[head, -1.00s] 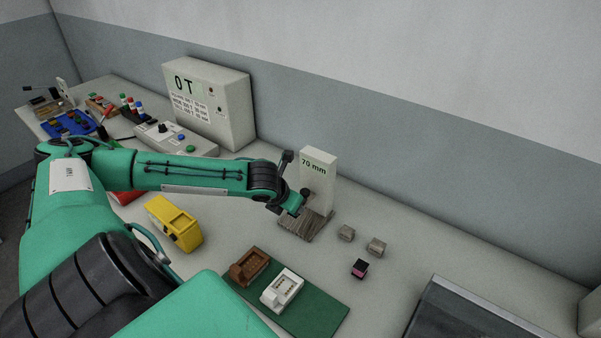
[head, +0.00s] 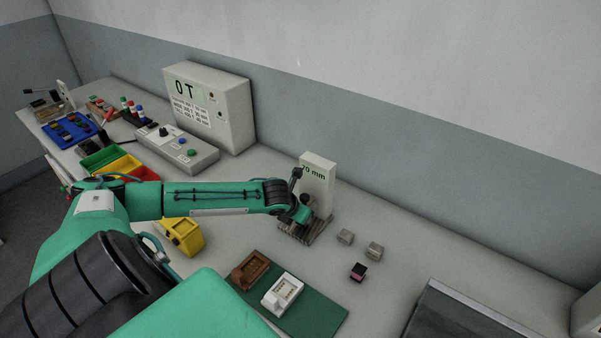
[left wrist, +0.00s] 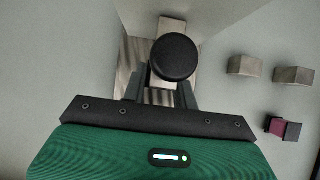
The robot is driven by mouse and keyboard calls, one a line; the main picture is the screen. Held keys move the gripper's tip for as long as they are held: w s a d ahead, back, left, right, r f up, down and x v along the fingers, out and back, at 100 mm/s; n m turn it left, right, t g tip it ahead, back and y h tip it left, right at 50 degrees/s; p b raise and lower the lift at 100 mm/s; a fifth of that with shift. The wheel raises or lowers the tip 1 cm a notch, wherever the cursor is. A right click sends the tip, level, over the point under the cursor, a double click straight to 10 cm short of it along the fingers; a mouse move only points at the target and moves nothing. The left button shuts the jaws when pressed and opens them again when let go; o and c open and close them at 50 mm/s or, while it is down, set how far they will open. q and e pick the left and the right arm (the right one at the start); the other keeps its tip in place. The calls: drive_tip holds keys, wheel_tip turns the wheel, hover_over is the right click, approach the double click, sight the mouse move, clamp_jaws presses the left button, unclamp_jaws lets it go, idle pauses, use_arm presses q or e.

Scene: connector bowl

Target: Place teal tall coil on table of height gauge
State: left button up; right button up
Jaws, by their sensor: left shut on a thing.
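The height gauge is a pale upright block marked 70 mm (head: 318,180) with a striped grey-brown table (head: 290,236) at its foot. My left gripper (head: 300,211) is at this table, in front of the block. It is shut on the teal tall coil (head: 303,214), whose dark round end shows in the left wrist view (left wrist: 175,57) between the two fingers (left wrist: 160,95). The striped table (left wrist: 130,60) lies beneath it there. The coil's lower end is largely hidden, so I cannot tell whether it touches the table. My right gripper is not in view.
Two small grey blocks (head: 345,237) (head: 375,251) and a pink-black block (head: 358,272) lie right of the gauge. A green mat (head: 318,316) bears brown and white connectors. A yellow holder (head: 183,236) stands left, under my arm. Coloured bins (head: 125,166) stand farther left.

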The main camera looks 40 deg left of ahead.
use_arm(q)
drive_tip(key=shift+f, duration=0.1)
drive_tip(key=o, duration=1)
drive_tip(key=shift+c, duration=0.2)
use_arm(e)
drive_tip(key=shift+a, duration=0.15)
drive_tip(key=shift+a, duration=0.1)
use_arm(q)
drive_tip(key=shift+s+r, duration=0.15)
drive_tip(key=shift+r, duration=0.25)
drive_tip(key=b+v, duration=0.1)
drive_tip(key=v, duration=1)
drive_tip(key=shift+b, duration=0.3)
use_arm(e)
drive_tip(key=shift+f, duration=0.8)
use_arm(q)
drive_tip(key=shift+d+r, duration=0.1)
drive_tip(key=shift+r, duration=0.05)
